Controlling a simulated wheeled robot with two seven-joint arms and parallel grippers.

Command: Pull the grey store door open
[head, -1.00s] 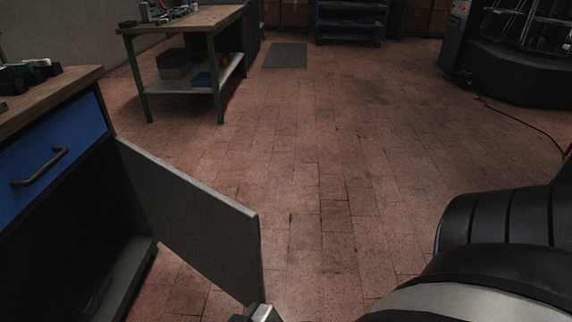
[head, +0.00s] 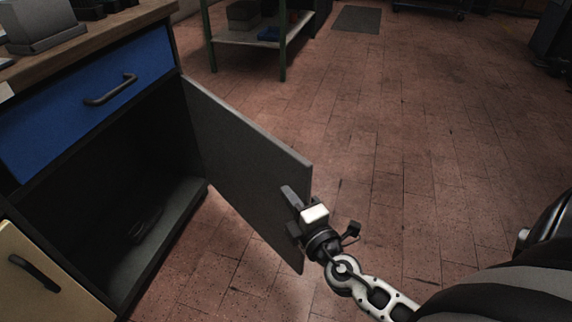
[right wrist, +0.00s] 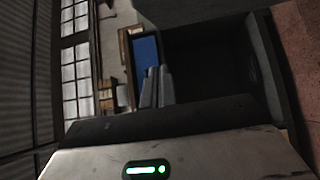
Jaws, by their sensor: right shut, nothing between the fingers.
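The grey store door (head: 250,165) stands wide open, swung out from the right side of the dark cabinet opening (head: 100,180) in the head view. My right gripper (head: 290,197) is at the door's free edge, on its inner side. Its fingers are shut with nothing between them; whether they touch the door I cannot tell. In the right wrist view the gripper fingers (right wrist: 157,88) show close together in front of the dark opening. The door's handle is not visible. My left gripper is in no view.
Above the opening is a blue drawer (head: 85,105) with a dark handle. A cream door (head: 45,280) with a dark handle is at lower left. A small dark item (head: 145,222) lies inside the cabinet. A green-legged bench (head: 255,40) stands behind.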

